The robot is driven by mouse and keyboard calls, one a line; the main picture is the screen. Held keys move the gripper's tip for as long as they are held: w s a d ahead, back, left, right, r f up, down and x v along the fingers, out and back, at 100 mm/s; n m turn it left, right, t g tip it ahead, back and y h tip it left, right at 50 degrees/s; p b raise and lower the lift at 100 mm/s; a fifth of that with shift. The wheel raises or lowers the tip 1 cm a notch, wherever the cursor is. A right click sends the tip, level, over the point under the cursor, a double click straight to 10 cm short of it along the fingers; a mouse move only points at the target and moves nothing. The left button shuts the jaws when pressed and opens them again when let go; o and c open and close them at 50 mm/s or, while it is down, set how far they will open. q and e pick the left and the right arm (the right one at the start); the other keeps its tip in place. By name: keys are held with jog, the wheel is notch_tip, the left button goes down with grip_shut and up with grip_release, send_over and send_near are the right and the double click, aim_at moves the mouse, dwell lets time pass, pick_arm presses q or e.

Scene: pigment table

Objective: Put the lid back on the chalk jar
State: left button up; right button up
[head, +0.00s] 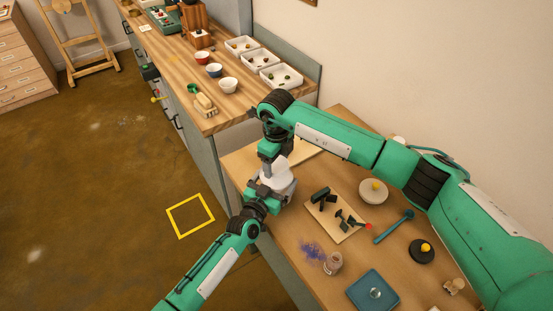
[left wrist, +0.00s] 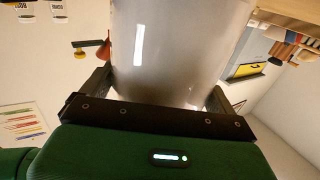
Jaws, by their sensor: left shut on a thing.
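In the left wrist view the jar (left wrist: 180,45) fills the space between my left fingers. My left gripper (head: 268,190) comes from below and is shut on the jar. My right gripper (head: 272,160) points down from above, close over the jar's top. Its fingertips are too small and covered to tell whether they are open or hold the lid. The jar's mouth and the lid cannot be made out.
On the table are a board with dark tools (head: 322,222), a teal tool (head: 393,227), a pale round stone (head: 373,197), a small jar (head: 333,262) beside spilled purple powder, and a blue square (head: 360,290) bearing a clear round object. The back counter holds bowls (head: 228,86) and white trays (head: 281,77).

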jog(key=c, duration=0.6)
jog(key=o, duration=1.1)
jog(key=shift+o, duration=0.2)
notch_tip(320, 180, up, 12)
pick_arm(q)
jog(key=o, duration=1.6)
